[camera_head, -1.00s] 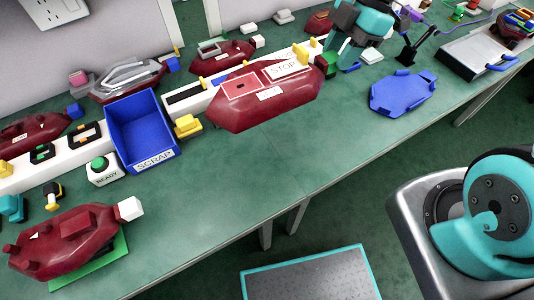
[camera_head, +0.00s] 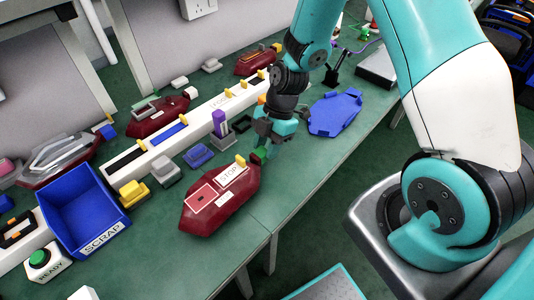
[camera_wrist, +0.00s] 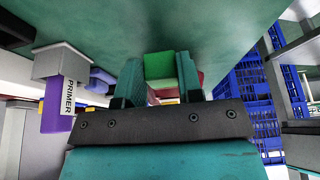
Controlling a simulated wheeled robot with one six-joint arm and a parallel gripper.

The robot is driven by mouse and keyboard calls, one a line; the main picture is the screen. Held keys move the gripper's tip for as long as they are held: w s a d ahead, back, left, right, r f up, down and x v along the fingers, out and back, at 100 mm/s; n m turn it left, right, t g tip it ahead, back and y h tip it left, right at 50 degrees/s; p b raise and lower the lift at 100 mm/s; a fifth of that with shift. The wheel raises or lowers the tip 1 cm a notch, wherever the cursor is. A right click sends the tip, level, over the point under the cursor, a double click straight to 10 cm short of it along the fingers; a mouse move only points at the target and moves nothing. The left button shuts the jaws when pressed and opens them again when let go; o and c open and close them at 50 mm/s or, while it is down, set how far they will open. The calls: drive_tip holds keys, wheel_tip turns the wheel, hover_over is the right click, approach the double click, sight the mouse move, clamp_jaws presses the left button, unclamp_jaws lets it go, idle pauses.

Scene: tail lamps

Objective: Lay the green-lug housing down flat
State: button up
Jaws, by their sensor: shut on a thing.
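The green-lug housing (camera_head: 222,212) is a dark red, long angular body with a pink-red panel and a STOP label on its upper face. A yellow tab stands at its far end. In the head view it is near the front edge of the green bench, its labelled face up. I cannot tell if its underside touches the bench. My gripper (camera_head: 262,150) is at its far right end, shut on the green lug. In the wrist view the green lug (camera_wrist: 158,66) sits between the two teal fingers, with a little red behind it.
A blue SCRAP bin (camera_head: 109,224) and a READY button (camera_head: 40,258) are to the left. Yellow, grey and blue blocks and a purple PRIMER bottle (camera_head: 219,122) stand behind the housing. A blue cradle (camera_head: 335,113) lies beyond my gripper. Bench right of the housing is clear.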

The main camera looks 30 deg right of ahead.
wheel_tip(320, 180, down, 3)
drive_tip(key=shift+f, duration=0.2)
drive_tip(key=o, duration=1)
drive_tip(key=v, duration=1.2)
wheel_tip(320, 180, up, 9)
drive_tip(key=m, duration=0.5)
hover_over(263, 166)
drive_tip(key=s+a, duration=0.1)
drive_tip(key=s, duration=0.2)
drive_tip(key=s+a+r+m, duration=0.2)
drive_tip(key=s+r+m, duration=0.2)
drive_tip(key=s, duration=0.2)
drive_tip(key=s+a+r+m+t, duration=0.1)
drive_tip(key=s+a+r+m, duration=0.2)
drive_tip(key=s, duration=0.4)
drive_tip(key=r+m, duration=0.1)
drive_tip(key=m, duration=0.1)
drive_tip(key=shift+s+a+m, duration=0.15)
drive_tip(key=shift+s+m, duration=0.05)
drive_tip(key=shift+m, duration=0.1)
